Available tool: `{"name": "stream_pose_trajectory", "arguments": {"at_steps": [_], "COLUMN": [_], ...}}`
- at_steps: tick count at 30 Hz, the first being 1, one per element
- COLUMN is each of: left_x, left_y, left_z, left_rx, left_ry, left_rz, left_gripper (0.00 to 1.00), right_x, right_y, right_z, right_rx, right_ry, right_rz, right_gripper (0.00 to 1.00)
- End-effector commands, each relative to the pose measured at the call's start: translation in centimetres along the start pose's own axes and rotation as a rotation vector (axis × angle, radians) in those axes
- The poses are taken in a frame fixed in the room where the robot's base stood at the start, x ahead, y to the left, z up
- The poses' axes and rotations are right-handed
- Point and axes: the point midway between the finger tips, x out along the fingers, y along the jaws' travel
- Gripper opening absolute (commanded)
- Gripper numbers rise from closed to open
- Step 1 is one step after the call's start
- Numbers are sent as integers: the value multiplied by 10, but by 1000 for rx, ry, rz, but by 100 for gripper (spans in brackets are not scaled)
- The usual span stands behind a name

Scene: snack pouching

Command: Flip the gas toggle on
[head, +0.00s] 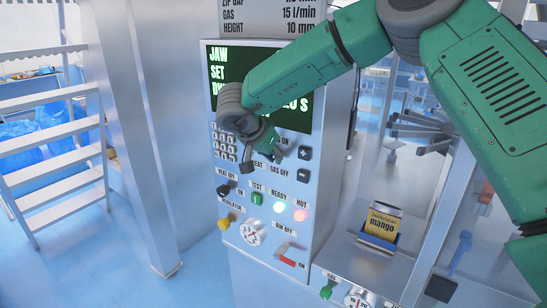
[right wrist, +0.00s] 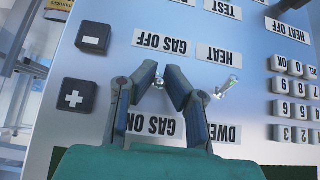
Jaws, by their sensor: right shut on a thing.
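The gas toggle (right wrist: 158,82) is a small metal lever on the grey control panel, between the GAS OFF label (right wrist: 162,41) and the GAS ON label (right wrist: 152,124), which appear upside down in the right wrist view. My right gripper (right wrist: 160,74) has its two dark fingertips on either side of this lever, shut on it. In the head view my right gripper (head: 262,157) is at the panel just above the HEAT and GAS OFF labels and largely hides the toggle. I cannot tell which way the lever points. My left gripper is not in view.
A second metal toggle (right wrist: 226,87) sits close beside my right gripper. Plus and minus buttons (head: 304,153), a keypad (head: 224,143) and a green screen (head: 217,85) surround it. A yellow mango pouch (head: 383,222) stands at the right. White stairs (head: 55,160) are at the left.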

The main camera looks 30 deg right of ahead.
Motion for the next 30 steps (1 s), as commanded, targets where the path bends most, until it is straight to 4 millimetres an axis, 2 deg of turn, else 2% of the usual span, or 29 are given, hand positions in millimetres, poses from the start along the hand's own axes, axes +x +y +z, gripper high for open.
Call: {"name": "stream_pose_trajectory", "arguments": {"at_steps": [10, 11, 12, 23, 26, 30], "left_x": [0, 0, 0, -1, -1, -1], "left_y": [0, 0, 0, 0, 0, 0], "left_z": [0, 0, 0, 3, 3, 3], "left_rx": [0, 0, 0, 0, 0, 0], "left_ry": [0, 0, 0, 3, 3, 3], "left_rz": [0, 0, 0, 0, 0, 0], "left_gripper": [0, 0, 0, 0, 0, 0], "right_x": [2, 2, 2, -4, -15, -42], "right_y": [1, 1, 1, 2, 2, 0], "right_z": [4, 4, 4, 1, 0, 0], "right_rx": [-4, -3, -3, 1, 1, 0], "right_ry": [-9, -9, -8, -3, -2, -2], "right_rz": [3, 3, 3, -1, -2, -2], "right_gripper": [0, 18, 30, 30, 30, 30]}}
